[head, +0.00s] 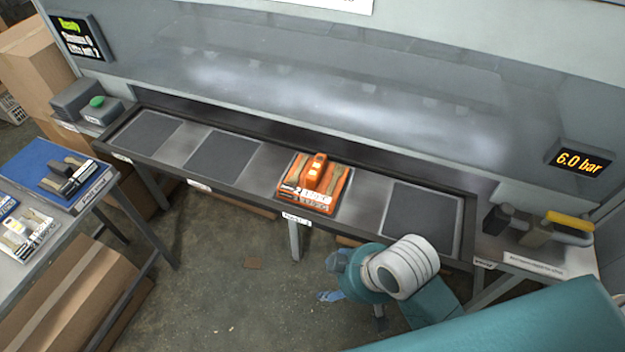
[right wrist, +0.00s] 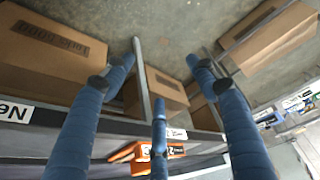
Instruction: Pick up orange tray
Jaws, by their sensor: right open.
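The orange tray (head: 341,187) lies on the dark press bench, on the third pad from the left. It holds an orange block, wooden spoons and labelled pieces. My right gripper (head: 335,279) is in front of the bench, below and to the right of the tray in the head view, apart from it. Its white wrist partly hides it there. In the right wrist view its three blue fingers (right wrist: 160,75) are spread with nothing between them. The orange tray (right wrist: 175,151) shows there near the bottom, partly behind the middle finger. My left gripper is out of view.
The bench (head: 263,181) has bare pads on both sides of the tray. A side table (head: 37,262) at the left carries a blue tray (head: 38,160) and other loaded trays. A yellow-handled tool (head: 569,221) lies at the right. Cardboard boxes (right wrist: 50,50) stand below.

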